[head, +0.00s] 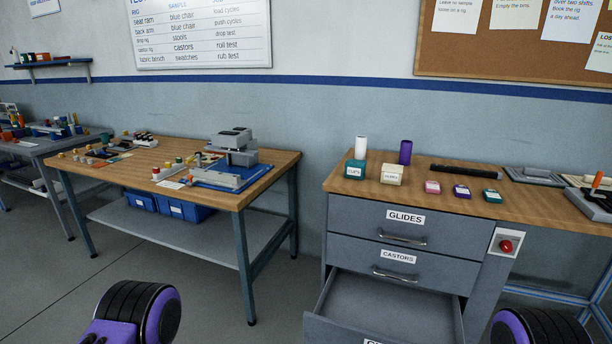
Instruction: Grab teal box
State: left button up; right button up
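A teal box (355,169) with a white front label stands on the wooden top of the drawer bench (450,217), near its left end. A cream box (391,174) with a label stands just to its right. A smaller teal-green box (492,196) lies farther right, past a small pink box (432,187) and a small purple box (462,191). Purple and black rounded parts of my arms show at the bottom left and bottom right. Neither gripper's fingers show, and nothing of mine is near the teal box.
A white cylinder (361,147) and a purple cylinder (405,152) stand behind the boxes. A black bar (479,172) lies at the back. The lowest visible drawer (391,305) is pulled open and looks empty. Another table (238,200) stands left across a floor gap.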

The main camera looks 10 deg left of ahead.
aim_at(354, 170)
jog(key=u, duration=3.3)
jog(key=i, duration=0.1)
jog(key=z, duration=2.45)
jog(key=i, duration=1.05)
jog(key=z, duration=1.1)
jog(key=i, duration=0.75)
jog(key=z, duration=0.8)
